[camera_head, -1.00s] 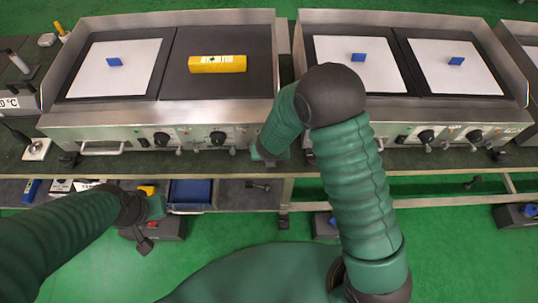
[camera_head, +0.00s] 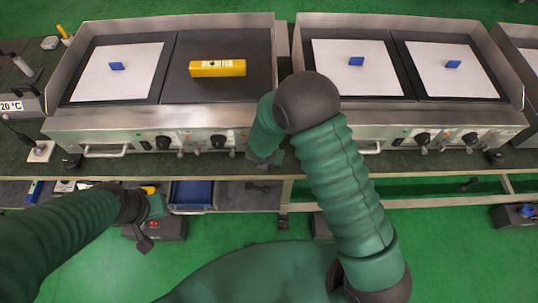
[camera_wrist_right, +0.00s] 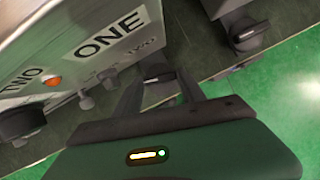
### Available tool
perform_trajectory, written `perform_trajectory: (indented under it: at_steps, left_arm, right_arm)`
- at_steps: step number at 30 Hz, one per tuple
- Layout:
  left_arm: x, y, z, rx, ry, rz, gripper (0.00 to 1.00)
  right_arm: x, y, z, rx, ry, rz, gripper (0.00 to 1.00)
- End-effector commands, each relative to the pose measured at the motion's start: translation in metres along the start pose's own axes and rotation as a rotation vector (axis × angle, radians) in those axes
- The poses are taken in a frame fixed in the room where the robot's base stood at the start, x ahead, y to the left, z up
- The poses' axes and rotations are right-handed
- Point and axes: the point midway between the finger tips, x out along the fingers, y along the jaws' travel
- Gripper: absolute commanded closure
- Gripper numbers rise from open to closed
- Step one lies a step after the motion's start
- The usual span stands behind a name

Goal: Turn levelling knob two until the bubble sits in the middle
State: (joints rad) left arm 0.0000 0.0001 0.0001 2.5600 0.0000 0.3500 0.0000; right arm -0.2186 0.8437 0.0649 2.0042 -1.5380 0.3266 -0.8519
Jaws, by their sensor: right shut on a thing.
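The yellow spirit level (camera_head: 218,68) lies across the dark right-hand plate of the left griddle (camera_head: 85,121). Its vial shows as a small pale patch; the bubble's position is too small to tell. My right gripper (camera_wrist_right: 160,92) is at the griddle's front right corner, its two fingers shut on a dark levelling knob (camera_wrist_right: 157,72) below the front panel. In the head view my right gripper (camera_head: 265,160) is partly hidden by its own wrist. My left gripper (camera_head: 147,238) hangs low in front of the bench, apart from the griddle; its jaws are unclear.
Another dark levelling foot (camera_wrist_right: 245,32) stands close by on the right. Control knobs (camera_wrist_right: 22,122) line the front panel (camera_wrist_right: 105,38), labelled ONE and TWO. A second griddle (camera_head: 420,110) with white sheets and blue blocks stands to the right. A blue tray (camera_head: 192,193) sits on the lower shelf.

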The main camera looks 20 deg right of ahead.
Motion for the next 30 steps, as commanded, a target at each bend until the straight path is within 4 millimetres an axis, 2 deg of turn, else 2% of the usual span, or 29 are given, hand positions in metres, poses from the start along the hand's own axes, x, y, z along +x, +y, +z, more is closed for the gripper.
perform_trajectory:
  at_steps: [1,3,12,21,30]
  left_arm:
    - [-0.010,0.000,-0.002,0.000,0.000,0.000,1.00]
    - [-0.017,0.000,-0.004,0.000,0.000,0.000,1.00]
    - [-0.042,0.000,-0.010,0.000,0.000,0.000,1.00]
    - [-0.051,0.000,-0.012,0.000,0.000,0.000,1.00]
    - [-0.052,0.000,-0.012,0.000,0.000,0.000,1.00]
  right_arm:
    - [-0.005,0.003,0.002,0.034,0.000,-0.013,0.93]
    - [-0.005,0.003,0.002,0.095,0.000,-0.039,0.93]
    - [-0.004,0.006,0.003,0.360,-0.001,-0.146,0.93]
    - [-0.001,0.008,0.003,0.575,0.000,-0.234,0.93]
    - [0.000,0.008,0.003,0.694,-0.001,-0.283,0.93]
